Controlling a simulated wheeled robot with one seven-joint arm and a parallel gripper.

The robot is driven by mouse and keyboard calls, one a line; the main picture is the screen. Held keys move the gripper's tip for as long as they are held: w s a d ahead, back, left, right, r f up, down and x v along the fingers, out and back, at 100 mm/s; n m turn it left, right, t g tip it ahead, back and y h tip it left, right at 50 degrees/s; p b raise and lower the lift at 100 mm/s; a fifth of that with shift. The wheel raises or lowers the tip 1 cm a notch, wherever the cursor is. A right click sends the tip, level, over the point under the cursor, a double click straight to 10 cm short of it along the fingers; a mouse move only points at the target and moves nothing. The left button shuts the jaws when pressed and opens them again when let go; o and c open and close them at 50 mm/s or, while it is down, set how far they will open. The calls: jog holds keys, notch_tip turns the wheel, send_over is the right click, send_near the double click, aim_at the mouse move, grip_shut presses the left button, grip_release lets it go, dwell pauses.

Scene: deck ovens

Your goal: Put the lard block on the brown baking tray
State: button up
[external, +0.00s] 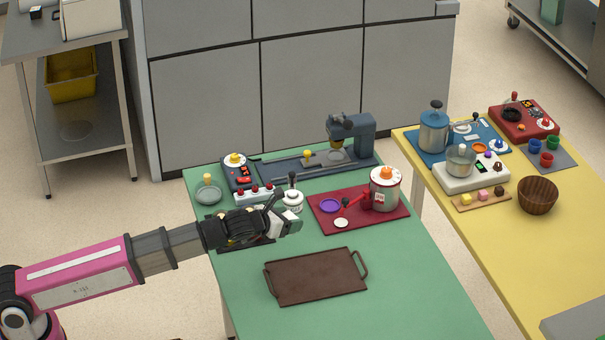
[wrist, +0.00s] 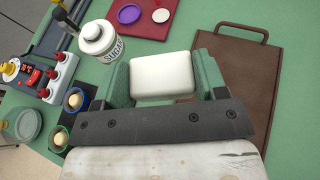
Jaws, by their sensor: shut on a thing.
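The lard block (wrist: 162,76) is a white rounded block held between the green fingers of my gripper (wrist: 164,80) in the wrist view. In the external view my gripper (external: 291,224) is shut on it above the green table, and the block is mostly hidden there. The brown baking tray (external: 316,277) lies flat and empty on the green table, with a handle at each end. The gripper is behind the tray and a little to its left. In the wrist view the tray (wrist: 240,72) shows to the right of the block, partly covered by the gripper.
A white sugar jar (wrist: 100,40) stands close to the gripper. A dark red mat (external: 335,222) with a pot (external: 385,188), a purple dish and a red item lies behind the tray. The table in front and right of the tray is clear.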

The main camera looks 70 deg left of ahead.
jog(key=shift+s+a, duration=0.15)
jog(key=shift+s, duration=0.35)
send_over(313, 278)
notch_tip(313, 278, down, 7)
jog(key=shift+a+f, duration=0.1)
jog(key=shift+f, duration=1.9)
jog(key=shift+f, duration=0.1)
jog(key=o, duration=0.9)
jog(key=shift+o, duration=0.2)
